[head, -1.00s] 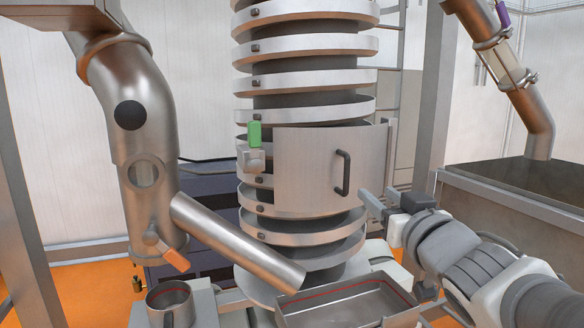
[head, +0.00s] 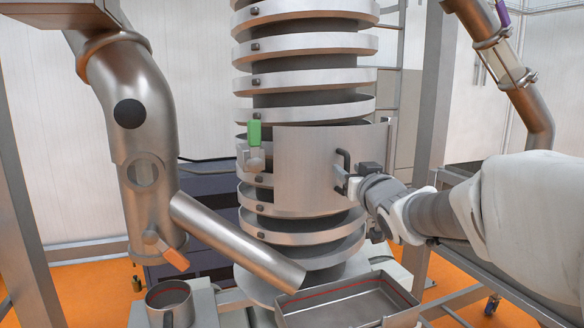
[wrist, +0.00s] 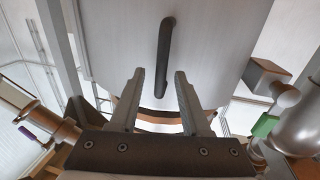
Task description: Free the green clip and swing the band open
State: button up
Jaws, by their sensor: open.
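The green clip (head: 254,134) stands upright at the left edge of the curved metal band (head: 305,172); whether it still latches the band cannot be told. It also shows at the right of the wrist view (wrist: 264,126). The band wraps the front of the spiral column and looks closed. Its upright black handle (head: 346,160) sits near the band's right side. My gripper (head: 343,181) is open at the handle's lower part. In the wrist view the handle (wrist: 166,50) runs down between the two fingertips (wrist: 160,76); contact cannot be told.
A sloping metal chute (head: 235,240) crosses in front of the column at lower left. A tray (head: 393,292) and a metal cup (head: 170,301) stand below. A steel post (head: 433,90) rises behind my arm. Space in front of the band's left half is clear.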

jog(key=shift+w+a, duration=0.15)
jog(key=shift+w, duration=0.75)
grip_shut()
dwell(0.9)
